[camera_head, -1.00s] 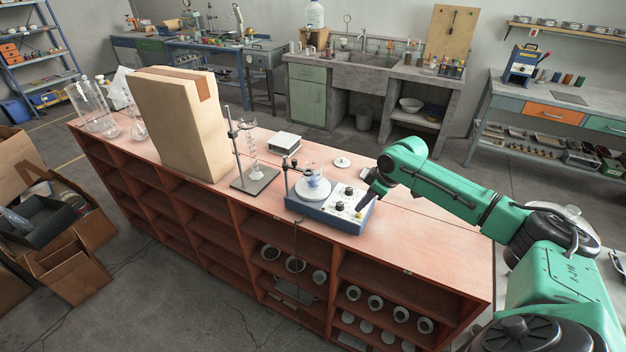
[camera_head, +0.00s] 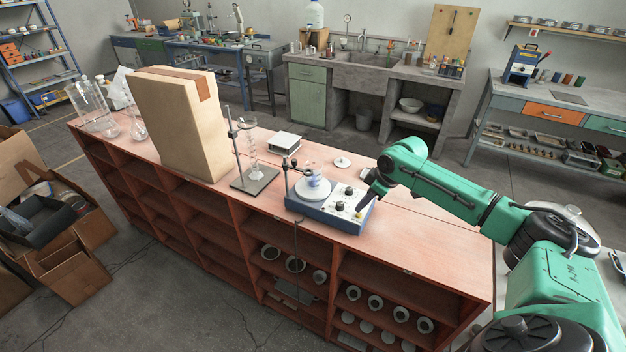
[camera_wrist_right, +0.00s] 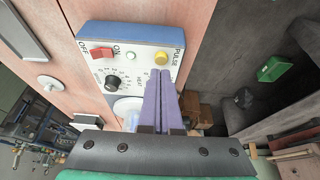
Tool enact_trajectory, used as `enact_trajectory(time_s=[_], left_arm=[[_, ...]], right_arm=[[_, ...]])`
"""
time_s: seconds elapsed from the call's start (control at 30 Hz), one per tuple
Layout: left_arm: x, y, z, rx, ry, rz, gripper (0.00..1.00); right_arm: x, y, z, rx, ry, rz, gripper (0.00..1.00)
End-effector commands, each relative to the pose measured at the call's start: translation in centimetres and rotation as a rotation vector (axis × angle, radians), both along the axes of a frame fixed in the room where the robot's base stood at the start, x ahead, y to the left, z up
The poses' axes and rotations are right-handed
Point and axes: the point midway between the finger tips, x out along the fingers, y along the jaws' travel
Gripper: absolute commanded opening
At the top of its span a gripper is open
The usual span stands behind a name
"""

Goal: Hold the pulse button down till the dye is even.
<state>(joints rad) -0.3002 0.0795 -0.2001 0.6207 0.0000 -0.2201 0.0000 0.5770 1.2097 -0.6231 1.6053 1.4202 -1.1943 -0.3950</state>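The blue and white stirrer (camera_head: 329,207) stands on the red-brown bench, with a small glass beaker (camera_head: 314,182) holding bluish liquid on its round white plate. How even the colour is cannot be told at this size. In the wrist view the stirrer's panel (camera_wrist_right: 134,66) shows a red switch (camera_wrist_right: 102,53), a black dial (camera_wrist_right: 113,83) and a yellow button (camera_wrist_right: 160,59) under the word PULSE. My right gripper (camera_wrist_right: 161,72) has its two purple fingers together, tips right at the yellow button's edge; contact is hard to confirm. It also shows in the head view (camera_head: 361,208). My left gripper is out of view.
A retort stand (camera_head: 240,150) with glassware stands left of the stirrer, and a tall cardboard box (camera_head: 180,125) further left. A small white-topped box (camera_head: 284,142) lies behind. The bench (camera_head: 430,240) is clear to the right.

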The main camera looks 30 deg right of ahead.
Motion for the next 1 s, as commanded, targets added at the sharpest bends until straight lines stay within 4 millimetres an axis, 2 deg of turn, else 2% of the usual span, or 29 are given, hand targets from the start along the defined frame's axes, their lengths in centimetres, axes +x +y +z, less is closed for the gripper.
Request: enact_trajectory(time_s=[1.0], left_arm=[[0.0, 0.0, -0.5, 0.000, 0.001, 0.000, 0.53]], right_arm=[[0.0, 0.0, -1.7, 0.000, 0.001, 0.000, 0.00]])
